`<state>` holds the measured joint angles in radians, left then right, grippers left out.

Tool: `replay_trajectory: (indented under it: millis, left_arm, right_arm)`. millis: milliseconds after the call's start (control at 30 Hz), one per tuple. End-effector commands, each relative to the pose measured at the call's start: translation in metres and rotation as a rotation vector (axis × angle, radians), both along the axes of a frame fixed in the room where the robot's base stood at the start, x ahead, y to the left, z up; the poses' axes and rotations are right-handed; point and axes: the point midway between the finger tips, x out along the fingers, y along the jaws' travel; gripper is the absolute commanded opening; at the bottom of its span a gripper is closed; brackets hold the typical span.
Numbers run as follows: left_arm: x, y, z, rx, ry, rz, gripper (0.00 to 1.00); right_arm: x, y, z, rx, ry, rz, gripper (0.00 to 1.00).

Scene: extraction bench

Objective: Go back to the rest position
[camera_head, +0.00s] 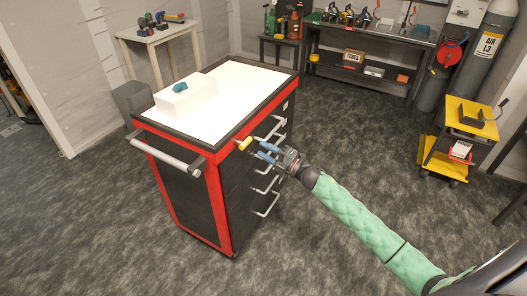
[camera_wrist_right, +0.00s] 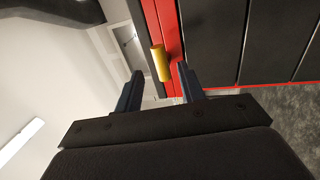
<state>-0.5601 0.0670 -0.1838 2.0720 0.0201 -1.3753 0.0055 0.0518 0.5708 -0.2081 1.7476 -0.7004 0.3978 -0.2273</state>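My right gripper (camera_head: 262,151) is at the right front corner of the red and black tool cabinet (camera_head: 182,196), its blue-grey fingers pointing left. A small yellow cylinder (camera_head: 244,143) shows at the cabinet's red corner, just beyond the fingertips. In the right wrist view, the two fingers of my right gripper (camera_wrist_right: 157,88) stand apart with a gap between them. The yellow cylinder (camera_wrist_right: 160,63) lies ahead of that gap against the red strip, and I see nothing gripped. My left gripper is in neither view.
Several grey drawer handles (camera_head: 266,203) stick out close below my right gripper. A white block (camera_head: 185,95) with a teal object (camera_head: 180,87) is on the cabinet top. A yellow cart (camera_head: 461,125) stands at the right.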

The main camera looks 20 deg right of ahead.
Motion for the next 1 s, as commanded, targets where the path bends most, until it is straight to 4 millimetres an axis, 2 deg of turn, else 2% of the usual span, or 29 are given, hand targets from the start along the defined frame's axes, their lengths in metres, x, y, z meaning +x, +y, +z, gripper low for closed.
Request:
replay_trajectory:
  millis: [467,567,800,1000]
  left_arm:
    - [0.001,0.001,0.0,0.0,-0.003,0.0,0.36]
    - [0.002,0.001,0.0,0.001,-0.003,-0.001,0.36]
    - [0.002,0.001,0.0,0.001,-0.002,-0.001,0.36]
    - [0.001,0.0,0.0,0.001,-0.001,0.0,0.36]
  right_arm:
    - [0.003,-0.003,-0.001,0.014,0.018,-0.019,0.39]
    - [0.012,-0.015,-0.004,0.033,0.053,-0.092,0.39]
    - [0.036,-0.068,-0.015,0.177,0.214,-0.399,0.39]
    - [0.038,-0.104,-0.024,0.333,0.373,-0.648,0.39]
